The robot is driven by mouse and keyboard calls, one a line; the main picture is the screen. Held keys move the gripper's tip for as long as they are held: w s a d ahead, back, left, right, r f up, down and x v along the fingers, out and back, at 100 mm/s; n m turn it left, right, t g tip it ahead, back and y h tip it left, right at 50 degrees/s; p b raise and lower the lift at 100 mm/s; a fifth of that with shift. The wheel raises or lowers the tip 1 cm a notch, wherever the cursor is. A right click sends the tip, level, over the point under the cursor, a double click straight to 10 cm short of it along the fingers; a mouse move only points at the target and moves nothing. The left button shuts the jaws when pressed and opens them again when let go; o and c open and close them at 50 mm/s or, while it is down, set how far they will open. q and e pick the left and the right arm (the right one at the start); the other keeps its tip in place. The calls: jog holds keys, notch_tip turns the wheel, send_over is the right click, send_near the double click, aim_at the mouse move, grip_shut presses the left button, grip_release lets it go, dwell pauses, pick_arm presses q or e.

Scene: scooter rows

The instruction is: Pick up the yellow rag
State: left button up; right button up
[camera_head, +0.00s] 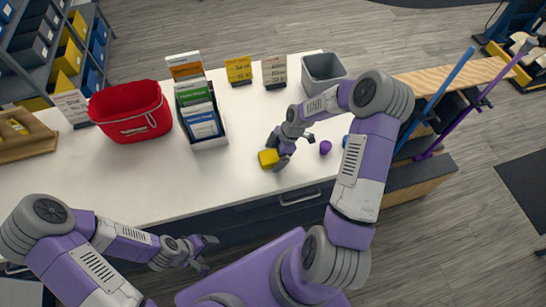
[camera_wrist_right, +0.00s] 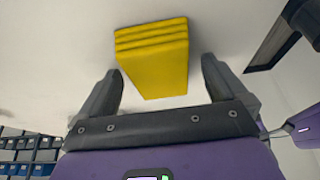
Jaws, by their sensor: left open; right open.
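The yellow rag (camera_head: 268,158) is a small folded block lying on the white counter (camera_head: 120,195) in the head view. It fills the space ahead of my right gripper in the right wrist view (camera_wrist_right: 152,58), where its folded layers show. My right gripper (camera_head: 279,154) is open at the rag, with one finger on each side of its near part in the wrist view (camera_wrist_right: 160,85). I cannot tell whether the fingers touch it. My left gripper (camera_head: 206,254) is open and empty in front of the counter's front edge, far left of the rag.
On the counter stand a red basket (camera_head: 131,112), a box of leaflets (camera_head: 204,120), a grey bin (camera_head: 323,72) and small sign cards (camera_head: 238,70). A small purple object (camera_head: 325,147) lies right of the right gripper. Bare counter lies left of the rag.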

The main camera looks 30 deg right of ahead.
aim_at(275, 155)
jog(key=shift+f, duration=0.15)
jog(key=c, duration=1.1)
jog(key=shift+o, duration=0.2)
jog(key=shift+r+p, duration=0.3)
jog(key=shift+r, duration=0.1)
notch_tip(275, 155, up, 10)
jog(key=shift+f, duration=0.15)
